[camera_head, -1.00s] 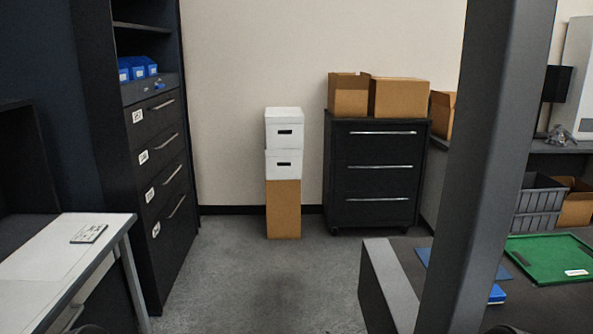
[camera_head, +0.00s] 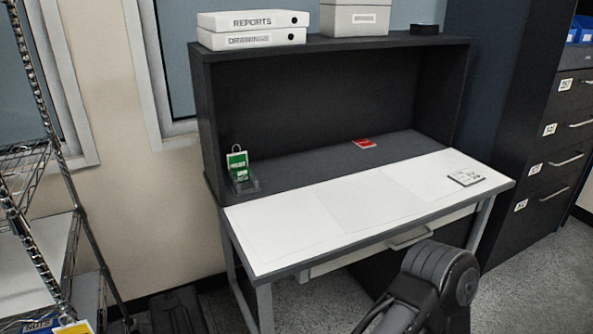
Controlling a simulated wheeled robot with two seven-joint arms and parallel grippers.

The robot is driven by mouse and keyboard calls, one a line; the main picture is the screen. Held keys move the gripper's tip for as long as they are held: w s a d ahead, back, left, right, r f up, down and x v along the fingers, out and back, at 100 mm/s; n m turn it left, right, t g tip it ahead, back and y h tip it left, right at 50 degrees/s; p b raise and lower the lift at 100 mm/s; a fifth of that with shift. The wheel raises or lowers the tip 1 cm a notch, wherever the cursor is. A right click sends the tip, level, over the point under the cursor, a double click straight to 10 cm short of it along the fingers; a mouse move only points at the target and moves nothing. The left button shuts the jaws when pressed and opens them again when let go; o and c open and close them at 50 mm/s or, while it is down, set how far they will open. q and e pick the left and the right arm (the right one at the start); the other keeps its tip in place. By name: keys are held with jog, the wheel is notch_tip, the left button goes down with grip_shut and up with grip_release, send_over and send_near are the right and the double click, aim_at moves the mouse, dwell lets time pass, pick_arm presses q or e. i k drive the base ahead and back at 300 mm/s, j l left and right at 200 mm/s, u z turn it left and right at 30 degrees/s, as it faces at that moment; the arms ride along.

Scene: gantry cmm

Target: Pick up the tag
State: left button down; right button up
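A green tag (camera_head: 237,164) with white lettering and a loop on top stands upright in a small dark holder (camera_head: 243,186) at the left end of the desk. A small red card or tag (camera_head: 364,143) lies flat on the dark rear strip of the desk, right of the middle; its print is too small to read. One of my dark arm links shows at the bottom right, in front of the desk. Neither of my grippers is in view, so I cannot see whether they are open or shut.
The white desk top (camera_head: 310,222) is mostly clear, with a small flat plate (camera_head: 466,178) at its right. A dark hutch (camera_head: 330,95) rises behind and carries white binder boxes (camera_head: 253,29). Wire shelving (camera_head: 30,200) stands left and a dark drawer cabinet (camera_head: 540,150) right.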

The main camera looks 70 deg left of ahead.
aim_at(243, 175)
jog(key=u, duration=2.6)
jog(key=l+u, duration=0.1)
jog(key=u, duration=0.35)
jog(key=l+u, duration=0.15)
jog(key=u, duration=0.3)
jog(key=k+l+u, duration=0.2)
jog(key=l, duration=0.15)
jog(key=l+u, duration=0.2)
jog(key=l, duration=0.15)
jog(key=k+l+u, duration=0.2)
jog(key=l, duration=0.15)
jog(key=k+l+u, duration=0.2)
jog(key=k+l, duration=0.25)
jog(key=l, duration=0.3)
